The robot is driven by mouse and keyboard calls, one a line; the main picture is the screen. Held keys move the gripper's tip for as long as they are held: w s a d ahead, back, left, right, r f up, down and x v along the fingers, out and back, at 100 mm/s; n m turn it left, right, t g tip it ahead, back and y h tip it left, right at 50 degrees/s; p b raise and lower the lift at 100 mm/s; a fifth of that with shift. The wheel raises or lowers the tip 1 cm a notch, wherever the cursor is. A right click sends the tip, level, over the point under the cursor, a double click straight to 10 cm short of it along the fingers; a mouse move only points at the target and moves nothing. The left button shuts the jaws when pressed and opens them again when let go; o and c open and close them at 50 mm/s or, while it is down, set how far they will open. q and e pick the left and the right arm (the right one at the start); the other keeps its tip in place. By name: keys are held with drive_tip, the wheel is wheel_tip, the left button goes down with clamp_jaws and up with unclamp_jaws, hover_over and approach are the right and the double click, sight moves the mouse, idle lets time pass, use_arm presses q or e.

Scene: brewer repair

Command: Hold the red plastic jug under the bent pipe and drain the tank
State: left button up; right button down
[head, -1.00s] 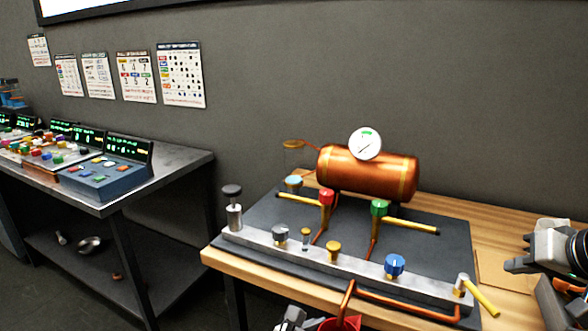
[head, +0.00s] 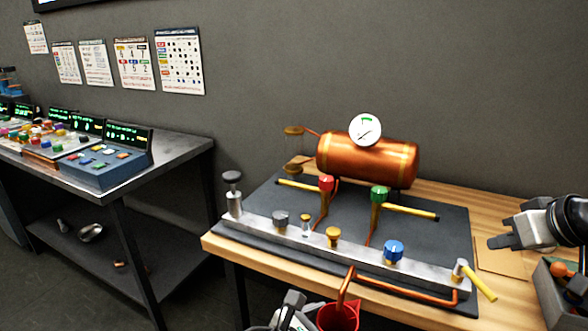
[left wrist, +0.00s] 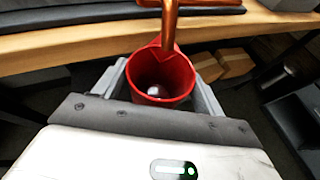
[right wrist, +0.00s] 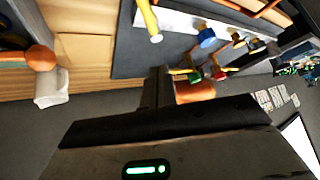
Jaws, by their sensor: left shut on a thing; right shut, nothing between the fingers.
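The red plastic jug (head: 340,318) is at the table's front edge, cut off by the bottom of the head view. My left gripper (head: 292,318) is shut on it; the left wrist view shows the jug (left wrist: 161,90) upright between the fingers. The bent copper pipe (head: 343,290) comes down over the jug's mouth; it also shows in the left wrist view (left wrist: 169,25). A small pale spot shows inside the jug. The copper tank (head: 367,168) with a round white gauge (head: 365,129) lies behind the valves. My right gripper (head: 495,242) is shut and empty above the table's right side.
The metal rail carries several knobs, including a blue one (head: 393,252), and a yellow lever (head: 480,281) at its right end. Red (head: 326,184) and green (head: 380,195) valves stand behind. A grey box (head: 562,290) is at far right. A console table (head: 180,146) stands left.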

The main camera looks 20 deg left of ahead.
drive_tip(key=shift+s+a+f+n+g+h, duration=0.35)
drive_tip(key=shift+s+f+n+g+h, duration=0.25)
drive_tip(key=shift+n, duration=2.3)
drive_tip(key=shift+s+a+f+n+g+h, duration=0.4)
drive_tip(key=shift+f+n+h, duration=0.3)
drive_tip(key=shift+n, duration=2.2)
drive_tip(key=shift+s+a+f+n+g+h, duration=0.3)
drive_tip(key=shift+s+f+n+g+h, duration=0.3)
drive_tip(key=shift+n, duration=2.3)
drive_tip(key=shift+w+f, duration=0.1)
drive_tip(key=shift+f, duration=2.25)
drive_tip(key=shift+w+d, duration=0.2)
drive_tip(key=shift+d, duration=0.4)
